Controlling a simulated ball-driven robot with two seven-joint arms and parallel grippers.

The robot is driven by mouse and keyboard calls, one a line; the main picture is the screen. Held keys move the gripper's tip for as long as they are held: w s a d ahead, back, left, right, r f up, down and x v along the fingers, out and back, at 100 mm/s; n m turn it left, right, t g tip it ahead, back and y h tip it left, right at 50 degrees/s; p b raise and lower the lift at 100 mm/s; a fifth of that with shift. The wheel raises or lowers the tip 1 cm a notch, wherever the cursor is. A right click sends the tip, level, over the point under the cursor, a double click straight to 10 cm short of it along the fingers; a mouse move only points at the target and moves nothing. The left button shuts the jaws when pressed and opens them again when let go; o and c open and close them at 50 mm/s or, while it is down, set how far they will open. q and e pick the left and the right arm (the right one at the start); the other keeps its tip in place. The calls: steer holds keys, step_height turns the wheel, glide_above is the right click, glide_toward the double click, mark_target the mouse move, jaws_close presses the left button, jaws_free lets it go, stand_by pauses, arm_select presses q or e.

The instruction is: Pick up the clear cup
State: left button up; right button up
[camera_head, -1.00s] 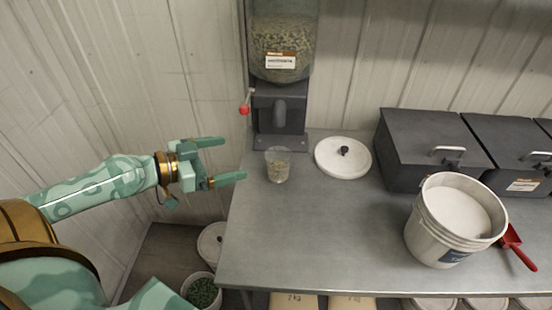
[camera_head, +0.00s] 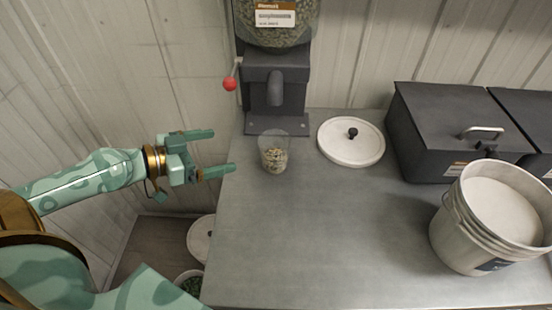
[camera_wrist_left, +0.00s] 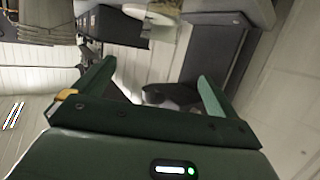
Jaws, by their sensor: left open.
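The clear cup (camera_head: 274,157) stands upright on the grey metal table near its left edge, in front of the seed dispenser. It holds pale, mixed seeds in its lower part. My left gripper (camera_head: 223,151) is open and empty, to the left of the cup and apart from it, with its fingers pointing toward it. The open fingers of my left gripper also show in the left wrist view (camera_wrist_left: 157,82), where I cannot clearly make out the cup. My right gripper is not in view.
The dispenser (camera_head: 275,85) with a red-knobbed lever (camera_head: 230,84) stands behind the cup. A white lid (camera_head: 350,150) lies right of it. Dark bins (camera_head: 450,130) and a white bucket (camera_head: 465,240) are farther right. The table's front middle (camera_head: 320,240) is clear.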

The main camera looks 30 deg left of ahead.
arm_select(q)
steer(key=f, duration=0.1)
steer(key=p, duration=0.3)
glide_toward(287, 141)
steer(key=x, duration=0.6)
steer(key=shift+w+f, duration=0.15)
steer(key=shift+f, duration=0.05)
steer(key=c, duration=1.2)
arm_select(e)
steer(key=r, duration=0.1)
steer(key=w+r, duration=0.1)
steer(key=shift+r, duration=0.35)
arm_select(q)
steer(key=shift+r, duration=0.1)
